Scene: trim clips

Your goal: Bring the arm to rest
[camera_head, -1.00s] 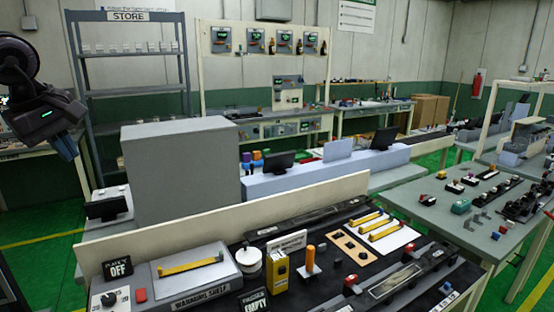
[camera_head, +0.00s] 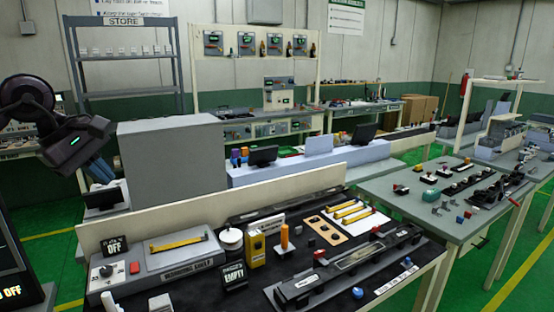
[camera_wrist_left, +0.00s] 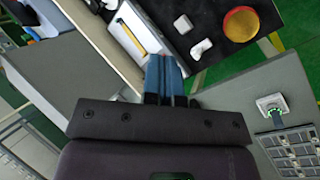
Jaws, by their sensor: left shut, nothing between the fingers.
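In the left wrist view the fingers (camera_wrist_left: 165,78) also show closed and empty. A yellow trim clip (camera_head: 180,242) lies on the warming shelf (camera_head: 190,259), apart from the gripper; the wrist view shows it too (camera_wrist_left: 132,38). More yellow clips (camera_head: 352,211) lie on a white sheet at the table's back right. My right gripper is not in view.
A tall grey box (camera_head: 175,160) stands behind the cream board (camera_head: 215,205). The black worktable holds a white round pot (camera_head: 230,239), a yellow box (camera_head: 256,250), an orange-handled tool (camera_head: 284,238) and a long grey fixture (camera_head: 345,265). A screen (camera_head: 18,270) stands at the lower left.

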